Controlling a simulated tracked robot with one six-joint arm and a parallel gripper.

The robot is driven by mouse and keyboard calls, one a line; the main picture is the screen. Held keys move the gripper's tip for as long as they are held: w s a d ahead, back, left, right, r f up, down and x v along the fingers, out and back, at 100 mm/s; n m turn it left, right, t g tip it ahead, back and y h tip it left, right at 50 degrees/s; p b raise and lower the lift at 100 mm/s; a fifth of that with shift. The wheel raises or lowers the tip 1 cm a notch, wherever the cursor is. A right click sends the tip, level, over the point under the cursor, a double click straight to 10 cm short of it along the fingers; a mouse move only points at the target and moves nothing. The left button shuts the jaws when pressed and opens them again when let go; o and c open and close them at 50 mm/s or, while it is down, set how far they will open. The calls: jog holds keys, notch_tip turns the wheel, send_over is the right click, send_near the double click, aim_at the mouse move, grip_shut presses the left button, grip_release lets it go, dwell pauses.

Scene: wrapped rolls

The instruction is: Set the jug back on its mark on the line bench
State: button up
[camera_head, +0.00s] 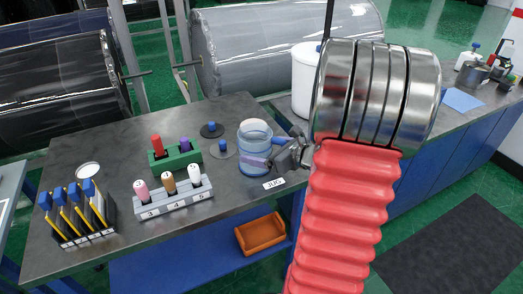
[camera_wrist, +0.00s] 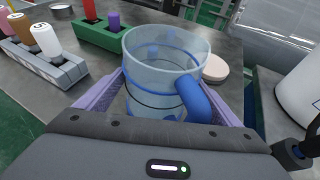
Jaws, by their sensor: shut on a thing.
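The jug (camera_head: 254,134) is clear and bluish, with blue bands and a blue handle. It is upright near the bench's right part. My gripper (camera_head: 258,160) comes in from the right and is shut on the jug, with a purple finger across its side. In the wrist view the jug (camera_wrist: 158,75) sits between both fingers, its handle toward the camera. A white JUG label (camera_head: 273,184) lies on the line bench (camera_head: 222,205) just in front of the jug. I see no mark outline; the jug may cover it. I cannot tell whether its base touches the bench.
Two round discs with blue knobs (camera_head: 212,130) (camera_head: 223,148) lie left of the jug. A green block (camera_head: 175,160), a grey numbered rack (camera_head: 174,203) and a rack of blue-topped tools (camera_head: 76,222) stand further left. A white container (camera_head: 305,80) stands behind on the right.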

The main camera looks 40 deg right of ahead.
dwell(0.3)
jog(key=o, duration=1.7)
jog(key=shift+f, duration=0.1)
jog(key=v, duration=1.2)
